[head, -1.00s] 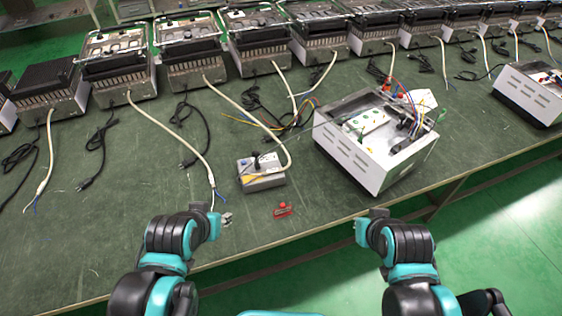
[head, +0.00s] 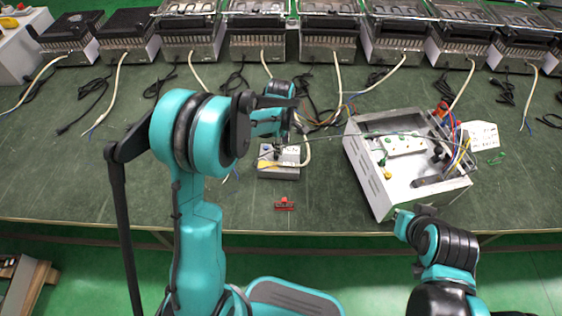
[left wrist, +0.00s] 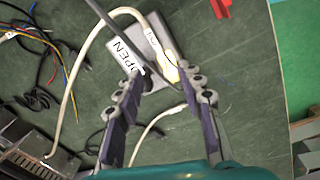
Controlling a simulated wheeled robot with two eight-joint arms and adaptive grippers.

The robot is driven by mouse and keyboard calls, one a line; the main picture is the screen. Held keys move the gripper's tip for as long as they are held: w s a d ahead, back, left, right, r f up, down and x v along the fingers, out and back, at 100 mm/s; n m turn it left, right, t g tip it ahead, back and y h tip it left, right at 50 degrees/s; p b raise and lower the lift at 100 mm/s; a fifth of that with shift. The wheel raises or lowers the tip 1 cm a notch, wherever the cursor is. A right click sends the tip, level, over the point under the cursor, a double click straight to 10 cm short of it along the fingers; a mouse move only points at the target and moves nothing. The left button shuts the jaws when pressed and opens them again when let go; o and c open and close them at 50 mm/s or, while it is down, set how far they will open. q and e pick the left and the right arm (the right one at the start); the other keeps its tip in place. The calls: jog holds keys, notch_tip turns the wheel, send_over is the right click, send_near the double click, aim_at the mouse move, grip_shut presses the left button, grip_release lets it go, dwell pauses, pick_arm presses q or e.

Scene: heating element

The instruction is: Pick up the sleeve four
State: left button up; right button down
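I cannot make out a sleeve that I can call sleeve four in either view. My left gripper (head: 284,138) is over the grey connector box (head: 279,172), partly hidden by its own arm. In the left wrist view the left gripper (left wrist: 164,84) is open, with its fingers apart and no held thing visible between them. The box (left wrist: 128,58), with its "OPEN" label and yellow part, lies beyond the fingertips, with a pale cable and dark leads around it. My right gripper (head: 403,218) is low by the table's front edge, near the white housing; its fingers are too small to read.
The open white housing (head: 372,178), with coloured wires, stands right of the box. A small red clip (head: 285,205) lies near the front edge and shows in the left wrist view (left wrist: 221,8). Several heater units line the back. The green table (head: 70,180) is clear at front left.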

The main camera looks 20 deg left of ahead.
aim_at(286, 164)
pick_arm(q)
jog(key=f+n, duration=0.1)
jog(key=f, duration=0.1)
jog(key=w+f+n, duration=0.1)
jog(key=f, duration=0.1)
jog(key=w+f+n+g, duration=0.1)
jog(key=f, duration=0.1)
jog(key=shift+w+a+f+p, duration=0.15)
jog(key=shift+w+f+p, duration=0.1)
jog(key=shift+p, duration=0.15)
notch_tip(286, 164, down, 3)
jog(key=shift+r+n+b, duration=0.1)
jog(key=shift+n+b, duration=0.2)
jog(key=shift+b, duration=0.2)
jog(key=f+b, duration=0.1)
jog(key=f, duration=0.1)
jog(key=d+f+b, duration=0.1)
jog(key=f, duration=0.2)
jog(key=shift+f+b, duration=0.25)
jog(key=shift+b, duration=0.05)
jog(key=shift+r, duration=0.15)
grip_shut()
